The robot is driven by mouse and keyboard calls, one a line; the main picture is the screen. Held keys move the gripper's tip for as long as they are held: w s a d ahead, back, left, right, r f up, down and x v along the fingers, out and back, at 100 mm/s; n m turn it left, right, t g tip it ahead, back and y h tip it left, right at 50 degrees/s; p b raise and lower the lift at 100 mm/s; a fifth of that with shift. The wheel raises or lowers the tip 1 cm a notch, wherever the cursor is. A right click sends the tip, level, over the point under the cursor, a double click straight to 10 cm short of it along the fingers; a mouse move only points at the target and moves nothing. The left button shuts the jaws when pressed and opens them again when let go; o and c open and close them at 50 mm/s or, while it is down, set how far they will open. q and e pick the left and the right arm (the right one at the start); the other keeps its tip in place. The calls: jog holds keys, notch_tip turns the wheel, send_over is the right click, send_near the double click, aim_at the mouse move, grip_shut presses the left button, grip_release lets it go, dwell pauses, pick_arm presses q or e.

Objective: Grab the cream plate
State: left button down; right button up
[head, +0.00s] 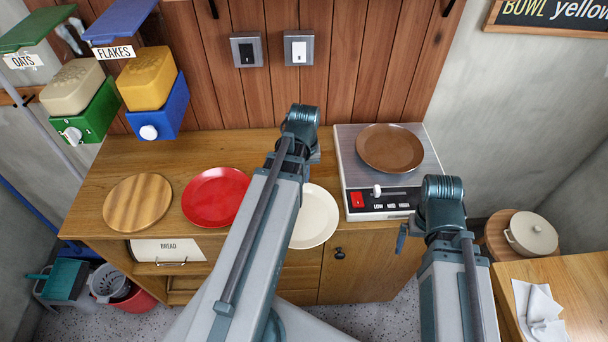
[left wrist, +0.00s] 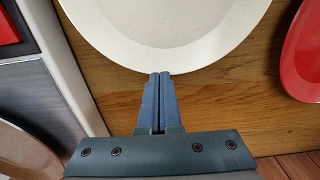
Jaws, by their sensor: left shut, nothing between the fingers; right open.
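The cream plate (head: 318,218) lies on the wooden counter, between the red plate and the hot plate. My left arm covers its left part in the head view. In the left wrist view the cream plate (left wrist: 170,25) fills the top middle. My left gripper (left wrist: 160,75) is shut and empty, its fingertips at the plate's rim in the picture; I cannot tell whether they touch it. My left arm hides this gripper in the head view. My right gripper (head: 402,239) is open, partly hidden by its arm, in front of the counter's right end.
A red plate (head: 215,198) and a round wooden board (head: 137,203) lie left on the counter (head: 225,147). A hot plate (head: 352,160) bearing a brown plate (head: 390,148) stands right. Cereal dispensers (head: 152,78) hang at the left. A lidded pot (head: 530,232) stands far right.

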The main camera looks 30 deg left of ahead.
pick_arm(q)
jog(key=shift+w+a+f, duration=0.1)
jog(key=shift+w, duration=0.1)
pick_arm(e)
jog(key=shift+w+a, duration=0.1)
jog(key=shift+w, duration=0.05)
pick_arm(q)
jog(key=shift+w+a, duration=0.2)
jog(key=shift+w, duration=0.25)
jog(key=w, duration=0.1)
jog(key=w+a, duration=0.1)
jog(key=w, duration=0.1)
jog(key=shift+a+r, duration=0.3)
jog(key=shift+a, duration=0.1)
jog(key=c, duration=1.6)
grip_release()
jog(key=r+p, duration=0.9)
jog(key=p, duration=0.1)
jog(key=shift+s+r, duration=0.25)
pick_arm(e)
notch_tip(320, 180, up, 10)
jog(key=shift+a, duration=0.4)
